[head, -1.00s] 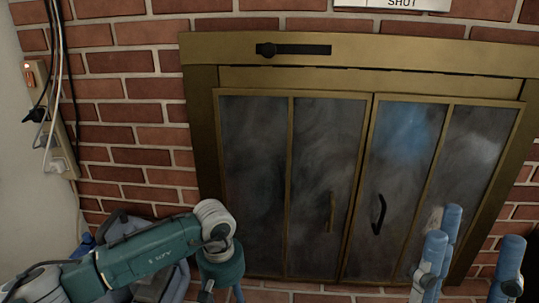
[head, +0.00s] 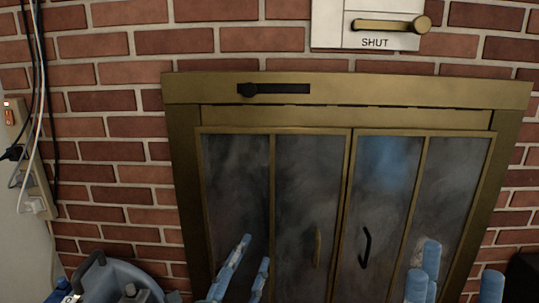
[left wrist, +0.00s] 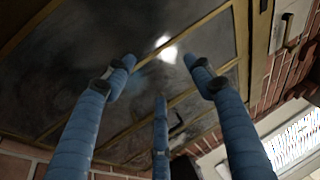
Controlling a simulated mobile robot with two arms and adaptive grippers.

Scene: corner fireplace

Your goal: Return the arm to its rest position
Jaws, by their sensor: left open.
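My left gripper (head: 254,251) shows at the bottom of the head view, its blue fingers pointing up before the left glass panels of the brass fireplace doors (head: 348,200). In the left wrist view its fingers (left wrist: 160,72) are spread apart with nothing between them, and the dark glass lies beyond. My right gripper (head: 458,268) stands at the lower right of the head view, fingers up and apart, with nothing seen between them. The rest of both arms is below the head view.
The doors are closed, with two small handles (head: 366,247) near the middle. A black slider (head: 275,89) sits on the brass frame. A SHUT plate with a brass lever (head: 390,25) is above. Cables and an outlet strip (head: 36,185) hang left. A blue bucket (head: 130,275) stands lower left.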

